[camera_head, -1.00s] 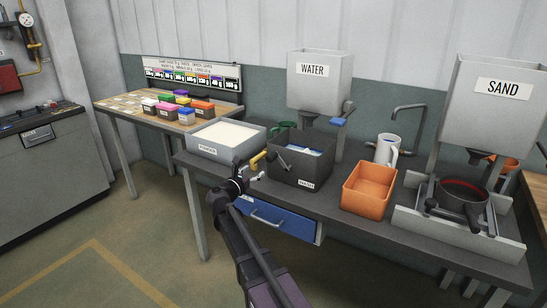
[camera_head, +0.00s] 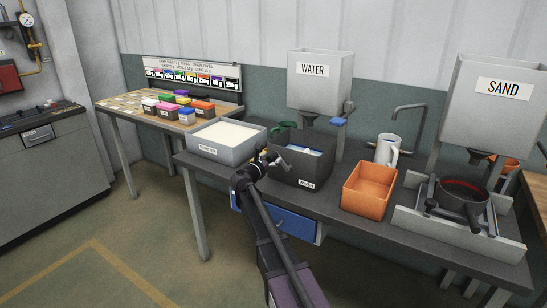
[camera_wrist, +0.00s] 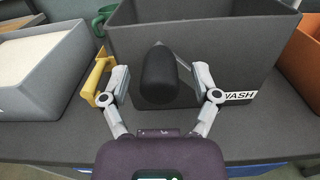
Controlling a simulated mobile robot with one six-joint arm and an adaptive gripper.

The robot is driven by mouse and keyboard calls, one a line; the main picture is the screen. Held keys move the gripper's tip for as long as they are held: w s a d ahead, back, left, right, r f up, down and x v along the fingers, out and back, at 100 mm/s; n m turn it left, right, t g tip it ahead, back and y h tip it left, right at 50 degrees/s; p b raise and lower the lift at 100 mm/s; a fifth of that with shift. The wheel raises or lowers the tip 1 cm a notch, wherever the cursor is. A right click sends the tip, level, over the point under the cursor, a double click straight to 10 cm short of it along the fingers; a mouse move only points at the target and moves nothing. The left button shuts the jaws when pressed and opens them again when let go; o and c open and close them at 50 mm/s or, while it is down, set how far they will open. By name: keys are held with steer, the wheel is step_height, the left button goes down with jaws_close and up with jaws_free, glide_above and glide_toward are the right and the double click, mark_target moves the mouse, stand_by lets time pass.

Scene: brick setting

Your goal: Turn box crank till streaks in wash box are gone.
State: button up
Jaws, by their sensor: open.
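The dark grey wash box (camera_head: 300,174), labelled WASH, stands on the bench, and its front wall fills the middle of the wrist view (camera_wrist: 210,40). Its inside shows only as a pale blue patch in the head view, so streaks cannot be made out. The black crank handle (camera_wrist: 158,75) points toward the wrist camera in front of the box wall. My gripper (camera_wrist: 160,82) is open, with one finger on each side of the handle; contact cannot be told. In the head view my gripper (camera_head: 264,160) is at the box's left front.
A yellow handle (camera_wrist: 97,78) stands close beside my left finger. The grey powder box (camera_head: 223,155) is left of the wash box. An orange bin (camera_head: 357,206) is to its right. The water hopper (camera_head: 318,92) hangs behind and above. A blue drawer (camera_head: 290,224) is below.

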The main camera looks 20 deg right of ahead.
steer(key=shift+x, duration=1)
jaws_close()
